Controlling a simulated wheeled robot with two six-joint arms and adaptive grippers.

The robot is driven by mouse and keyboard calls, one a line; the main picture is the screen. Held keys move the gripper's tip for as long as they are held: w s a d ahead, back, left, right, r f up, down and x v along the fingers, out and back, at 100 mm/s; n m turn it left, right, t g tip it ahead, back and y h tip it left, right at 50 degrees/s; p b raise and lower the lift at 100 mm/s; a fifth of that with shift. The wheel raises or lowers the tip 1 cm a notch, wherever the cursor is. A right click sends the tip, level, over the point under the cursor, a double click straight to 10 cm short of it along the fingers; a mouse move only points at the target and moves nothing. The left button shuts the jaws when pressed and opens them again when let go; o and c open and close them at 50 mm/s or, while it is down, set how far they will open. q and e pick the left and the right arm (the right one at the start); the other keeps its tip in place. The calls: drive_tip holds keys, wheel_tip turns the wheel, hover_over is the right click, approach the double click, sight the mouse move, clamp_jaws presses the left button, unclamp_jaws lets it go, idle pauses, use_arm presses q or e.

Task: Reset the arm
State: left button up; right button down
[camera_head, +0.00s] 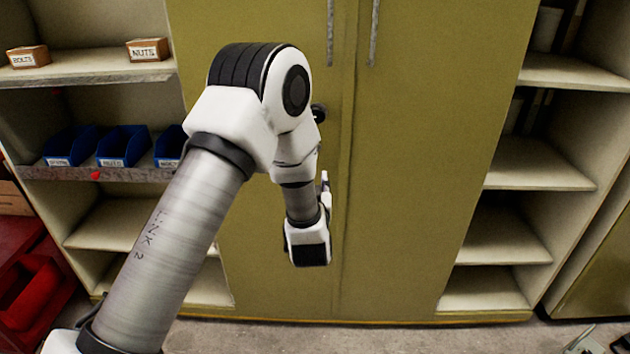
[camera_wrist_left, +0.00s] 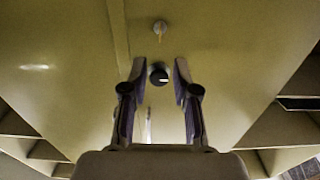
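My left arm (camera_head: 172,240) reaches in from the lower left, in front of the olive-green cabinet (camera_head: 420,170). My left gripper (camera_head: 325,183) is mostly hidden behind its own wrist in the head view. In the left wrist view its two fingers (camera_wrist_left: 160,72) stand apart with nothing held between them. A round dark knob (camera_wrist_left: 159,75) on the cabinet shows in the gap beyond the fingers. I cannot tell how far off the knob is. A small round fitting (camera_wrist_left: 160,27) with a yellowish piece is above it. My right gripper is not in view.
Left shelves hold labelled cardboard boxes (camera_head: 148,49) and blue bins (camera_head: 123,146). Right shelves (camera_head: 540,176) are mostly empty. The cabinet's two upright handles (camera_head: 374,32) show at the top. A red bin (camera_head: 30,293) stands lower left. An unclear greyish object (camera_head: 583,342) lies lower right.

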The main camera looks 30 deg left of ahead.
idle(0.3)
use_arm(q)
drive_tip(key=s+d+f+m+g+h+p, duration=0.2)
drive_tip(key=s+d+f+g+h, duration=0.1)
drive_tip(key=s+f, duration=0.55)
drive_tip(key=s+d+f+m+g+h+p, duration=0.25)
drive_tip(key=s+f, duration=0.25)
drive_tip(key=f, duration=0.7)
drive_tip(key=s+d+f+g+h, duration=0.2)
drive_tip(key=s+d+f+g, duration=0.1)
drive_tip(key=s, duration=0.8)
drive_tip(key=s+d+f+m+g+h, duration=0.1)
drive_tip(key=s+d+f+g+h, duration=0.1)
drive_tip(key=s+d+f+g, duration=0.2)
drive_tip(key=s+d+g, duration=0.1)
drive_tip(key=s+g, duration=0.2)
drive_tip(key=s, duration=0.4)
drive_tip(key=shift+s+p, duration=0.3)
drive_tip(key=shift+s, duration=0.1)
drive_tip(key=shift+f, duration=0.1)
